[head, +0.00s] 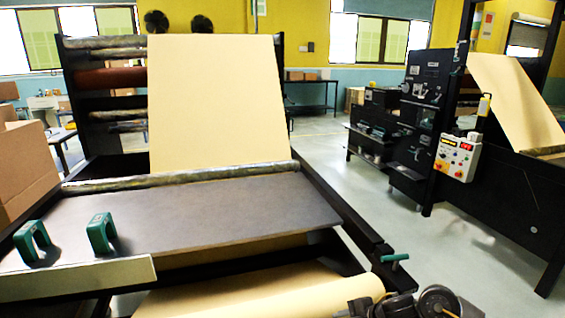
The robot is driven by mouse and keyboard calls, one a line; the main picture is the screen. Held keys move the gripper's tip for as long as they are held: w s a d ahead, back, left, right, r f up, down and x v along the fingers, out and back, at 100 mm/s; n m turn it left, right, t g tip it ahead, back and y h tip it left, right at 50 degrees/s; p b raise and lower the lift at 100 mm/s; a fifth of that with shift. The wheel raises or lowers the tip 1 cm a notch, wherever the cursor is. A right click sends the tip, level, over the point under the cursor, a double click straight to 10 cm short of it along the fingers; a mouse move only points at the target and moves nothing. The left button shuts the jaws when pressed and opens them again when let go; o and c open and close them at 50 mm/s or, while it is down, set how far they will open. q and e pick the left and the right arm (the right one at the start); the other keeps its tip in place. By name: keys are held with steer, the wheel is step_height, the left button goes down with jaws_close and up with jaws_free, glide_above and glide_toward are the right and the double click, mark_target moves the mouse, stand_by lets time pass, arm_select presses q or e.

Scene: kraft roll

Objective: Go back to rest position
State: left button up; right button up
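Neither of my grippers shows in the head view. A kraft paper sheet (215,105) hangs down a tilted black roller frame (75,110) to a roller at the back of a dark flat table (190,215). A kraft roll (265,295) lies below the table's front edge, partly cut off by the picture's bottom. Two green arched handles, one on the left (33,240) and one to its right (101,232), stand on the left part of the table.
A pale bar (80,279) runs along the table's front left. Cardboard boxes (25,170) stand at the left. A green lever (395,258) and a round dark mechanism (438,302) are at the lower right. Clear floor (390,215) separates this from a second machine (430,120).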

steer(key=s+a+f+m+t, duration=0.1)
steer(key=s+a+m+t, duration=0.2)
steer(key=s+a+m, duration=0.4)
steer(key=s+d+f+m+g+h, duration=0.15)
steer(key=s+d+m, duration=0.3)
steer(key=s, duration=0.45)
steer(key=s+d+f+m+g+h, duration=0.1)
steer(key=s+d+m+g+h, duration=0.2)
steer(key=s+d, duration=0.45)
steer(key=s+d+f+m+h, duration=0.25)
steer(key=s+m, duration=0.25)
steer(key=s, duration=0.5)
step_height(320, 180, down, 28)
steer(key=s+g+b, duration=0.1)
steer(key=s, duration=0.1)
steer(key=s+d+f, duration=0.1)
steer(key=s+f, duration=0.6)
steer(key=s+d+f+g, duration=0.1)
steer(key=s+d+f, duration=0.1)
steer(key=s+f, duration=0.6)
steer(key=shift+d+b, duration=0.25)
steer(key=shift+b, duration=0.15)
